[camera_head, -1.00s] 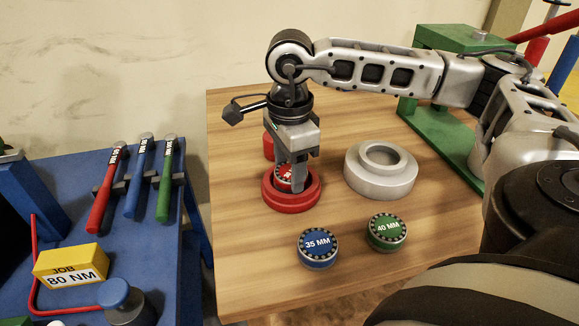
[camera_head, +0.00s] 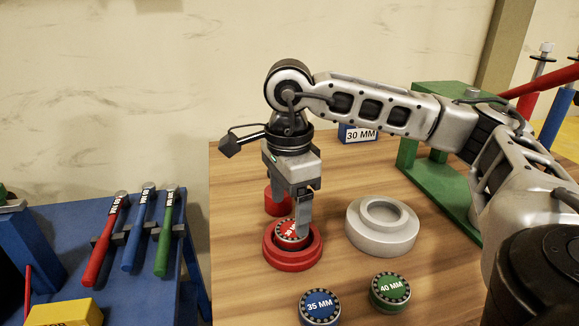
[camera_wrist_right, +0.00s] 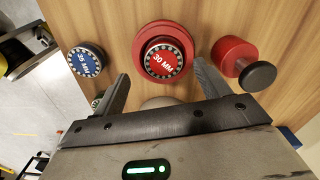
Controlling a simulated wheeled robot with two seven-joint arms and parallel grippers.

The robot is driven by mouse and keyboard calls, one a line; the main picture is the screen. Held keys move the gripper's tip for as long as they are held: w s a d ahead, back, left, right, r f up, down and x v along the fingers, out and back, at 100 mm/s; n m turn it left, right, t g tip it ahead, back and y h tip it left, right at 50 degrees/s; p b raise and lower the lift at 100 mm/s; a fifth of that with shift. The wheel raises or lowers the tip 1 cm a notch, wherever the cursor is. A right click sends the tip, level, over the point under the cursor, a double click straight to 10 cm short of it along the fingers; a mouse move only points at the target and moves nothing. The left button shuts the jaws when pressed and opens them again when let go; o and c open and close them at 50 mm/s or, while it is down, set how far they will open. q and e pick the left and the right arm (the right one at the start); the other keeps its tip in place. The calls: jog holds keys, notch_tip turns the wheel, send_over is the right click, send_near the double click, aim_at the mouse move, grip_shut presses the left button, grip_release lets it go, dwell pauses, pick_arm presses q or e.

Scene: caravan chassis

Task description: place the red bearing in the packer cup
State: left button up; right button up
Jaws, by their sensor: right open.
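The red bearing (camera_head: 287,229), marked 30 MM in the right wrist view (camera_wrist_right: 164,61), sits face up inside the round red cup (camera_head: 292,258). The cup also shows in the right wrist view (camera_wrist_right: 144,41); its rim surrounds the bearing. My right gripper (camera_head: 298,226) points down over the bearing. Its fingers (camera_wrist_right: 161,72) are spread apart in the right wrist view, with the bearing in the gap between them. One finger covers part of the bearing in the head view. My left gripper is not in view.
A grey stepped ring (camera_head: 381,230) stands right of the cup. Blue 35 MM (camera_head: 320,306) and green 40 MM (camera_head: 389,292) bearings lie in front. A red knobbed piece (camera_head: 278,201) stands behind the cup. A blue 30 MM sign (camera_head: 357,134) and green frame (camera_head: 432,180) are farther back.

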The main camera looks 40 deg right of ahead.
aim_at(290, 230)
notch_tip(290, 230, up, 7)
jog(key=shift+d+r, duration=0.15)
jog(key=shift+w, duration=0.1)
dwell(0.5)
